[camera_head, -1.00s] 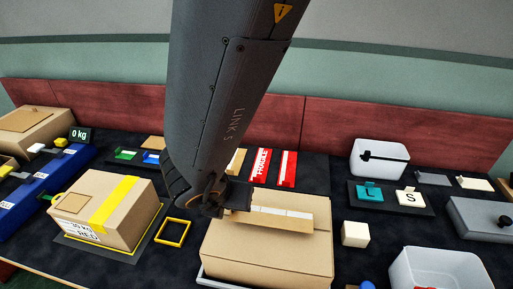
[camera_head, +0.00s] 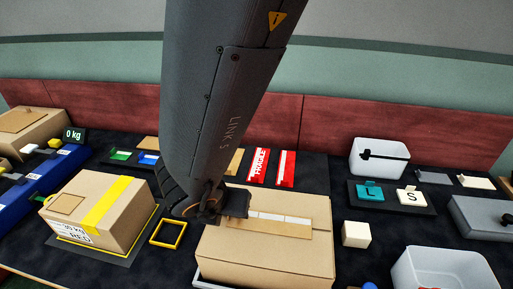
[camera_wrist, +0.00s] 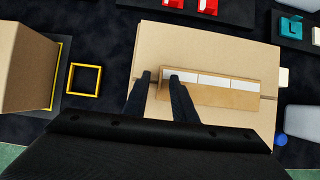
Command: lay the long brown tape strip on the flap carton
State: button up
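The long brown tape strip (camera_head: 285,227), with white segments along one edge, lies on top of the flap carton (camera_head: 270,265). In the wrist view the strip (camera_wrist: 225,95) runs along the carton's centre seam (camera_wrist: 268,97), slightly tilted. My gripper (camera_head: 232,203) is low over the carton at the strip's left end. In the wrist view my gripper's fingers (camera_wrist: 160,76) stand apart, with the strip's left end showing between them. The right finger hides a little of the strip. Neither finger visibly clamps it.
A yellow-taped carton (camera_head: 98,212) stands at left, with a yellow square frame (camera_head: 168,233) between the cartons. A cream cube (camera_head: 355,234) and a clear bin (camera_head: 440,270) are at right. Red label cards (camera_head: 258,165) lie behind. Dark table shows between them.

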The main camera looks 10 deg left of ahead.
jog(key=p+v, duration=0.1)
jog(key=v, duration=0.6)
jog(key=shift+s+r, duration=0.2)
jog(key=shift+r, duration=0.1)
jog(key=w+d+r+n+y, duration=0.15)
jog(key=w+d+n, duration=0.25)
jog(key=w+n, duration=0.4)
jog(key=w+d+n+y, duration=0.2)
jog(key=w+d+n, duration=0.3)
jog(key=n, duration=0.4)
jog(key=d+f+n, duration=0.1)
jog(key=d+n, duration=0.2)
jog(key=d, duration=0.1)
jog(key=d+f+n+g+h, duration=0.1)
jog(key=d+n, duration=0.3)
jog(key=d+f+n+g, duration=0.1)
jog(key=d+n, duration=0.3)
jog(key=shift+s, duration=0.35)
jog(key=s+d+n+g+h, duration=0.1)
jog(key=s+d+n, duration=0.2)
jog(key=d, duration=0.3)
jog(key=s+d+f+n+g+h, duration=0.1)
jog(key=s+d+n+g, duration=0.1)
jog(key=d+n, duration=0.3)
jog(key=shift+s+d+f, duration=0.25)
jog(key=shift+s+d, duration=0.25)
jog(key=shift+d, duration=0.5)
